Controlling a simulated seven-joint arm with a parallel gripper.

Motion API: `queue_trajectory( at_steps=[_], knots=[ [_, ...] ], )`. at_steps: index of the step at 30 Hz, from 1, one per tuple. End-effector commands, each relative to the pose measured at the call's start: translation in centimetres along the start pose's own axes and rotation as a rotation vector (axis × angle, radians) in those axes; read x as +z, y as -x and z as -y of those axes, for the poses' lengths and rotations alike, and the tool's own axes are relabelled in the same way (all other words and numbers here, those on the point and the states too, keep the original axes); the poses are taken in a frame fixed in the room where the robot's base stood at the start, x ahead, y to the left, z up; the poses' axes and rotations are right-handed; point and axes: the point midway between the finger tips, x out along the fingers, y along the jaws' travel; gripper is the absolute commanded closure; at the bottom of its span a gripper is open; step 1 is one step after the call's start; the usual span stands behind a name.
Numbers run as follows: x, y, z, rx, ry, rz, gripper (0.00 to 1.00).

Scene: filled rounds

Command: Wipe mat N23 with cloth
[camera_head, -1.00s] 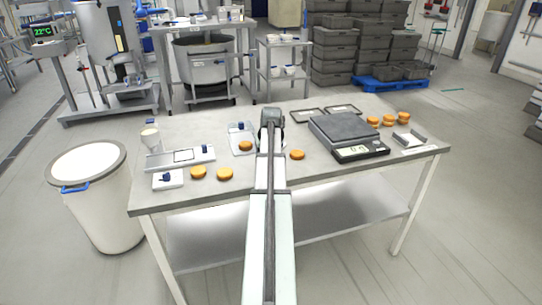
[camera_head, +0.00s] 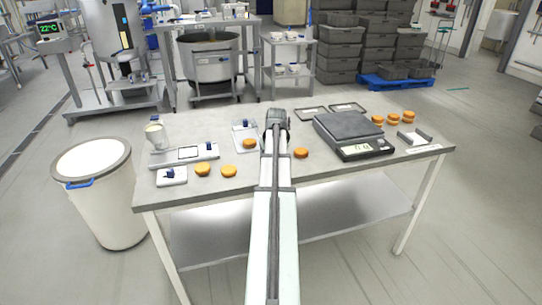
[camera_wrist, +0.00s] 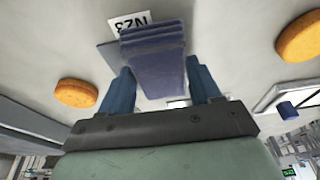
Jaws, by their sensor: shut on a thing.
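In the wrist view my gripper (camera_wrist: 158,72), with two blue fingers, is shut on a folded blue-purple cloth (camera_wrist: 155,65). The cloth hangs out past the fingertips, over the pale table top. Just beyond it is a white label (camera_wrist: 130,20) reading N23, upside down in this view. A flat grey-blue patch (camera_wrist: 107,52), perhaps the mat, shows at the cloth's left edge; the cloth hides the rest. I cannot tell if the cloth touches it. In the head view my arm hides the fingers, the cloth and the label.
Orange rounds lie on both sides of my gripper, one at left (camera_wrist: 76,93) and one at right (camera_wrist: 299,38) in the wrist view. In the head view a scale (camera_head: 350,128) stands right of my arm and a clear tray (camera_head: 240,129) left. A bin (camera_head: 95,205) stands beside the table.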

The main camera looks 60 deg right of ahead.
Motion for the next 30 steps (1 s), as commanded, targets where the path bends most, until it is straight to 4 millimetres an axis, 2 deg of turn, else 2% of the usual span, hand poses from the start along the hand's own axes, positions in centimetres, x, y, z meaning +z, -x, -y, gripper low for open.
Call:
queue_trajectory(
  at_steps=[11, 30],
  knots=[
    [0.2, -0.1, -0.1, 0.000, -0.001, 0.005, 0.61],
    [0.1, 0.1, -3.5, 0.001, -0.001, 0.004, 0.61]
  ],
)
